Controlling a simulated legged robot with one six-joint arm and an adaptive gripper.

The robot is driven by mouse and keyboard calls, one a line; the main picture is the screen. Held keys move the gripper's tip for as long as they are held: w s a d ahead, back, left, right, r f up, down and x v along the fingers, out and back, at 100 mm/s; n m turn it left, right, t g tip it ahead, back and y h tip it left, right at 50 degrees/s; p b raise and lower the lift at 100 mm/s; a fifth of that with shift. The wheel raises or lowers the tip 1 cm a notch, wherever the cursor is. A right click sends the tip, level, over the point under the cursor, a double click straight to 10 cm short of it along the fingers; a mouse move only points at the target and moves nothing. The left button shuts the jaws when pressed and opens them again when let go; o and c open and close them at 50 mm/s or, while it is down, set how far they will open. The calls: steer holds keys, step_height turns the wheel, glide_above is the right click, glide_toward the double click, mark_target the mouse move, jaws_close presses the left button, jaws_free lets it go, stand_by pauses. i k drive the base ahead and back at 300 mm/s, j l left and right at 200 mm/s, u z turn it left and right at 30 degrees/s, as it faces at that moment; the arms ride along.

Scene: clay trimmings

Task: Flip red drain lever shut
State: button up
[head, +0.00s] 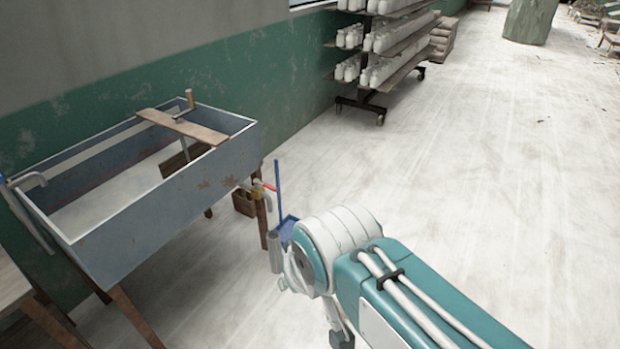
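The red drain lever (268,186) is a small red handle on a brass-coloured valve (257,190) at the near right end of the blue-grey sink trough (170,215). It points out to the right, away from the trough wall, and is too small to tell its exact angle. My arm reaches in from the lower right, with its white joint to the right of and nearer than the valve. A small pale and dark part, which may be my gripper (338,330), shows below that joint, apart from the lever. Its fingers are not clear.
A blue-handled tool (278,190) with a dustpan-like blue base (287,228) stands close right of the valve. A grey cylinder (275,252) is below it. A wooden crate (243,203) is under the trough. A wheeled rack (385,50) stands behind. The floor to the right is clear.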

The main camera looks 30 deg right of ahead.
mark_target(257, 181)
steer(key=z, duration=0.4)
steer(key=i+l, duration=0.15)
steer(key=i, duration=0.4)
steer(key=i+l+u, duration=0.1)
steer(key=i, duration=0.45)
steer(key=i+l, duration=0.2)
steer(key=i, duration=0.35)
steer(key=i+l, duration=0.15)
steer(key=i, duration=0.4)
steer(key=u, duration=0.05)
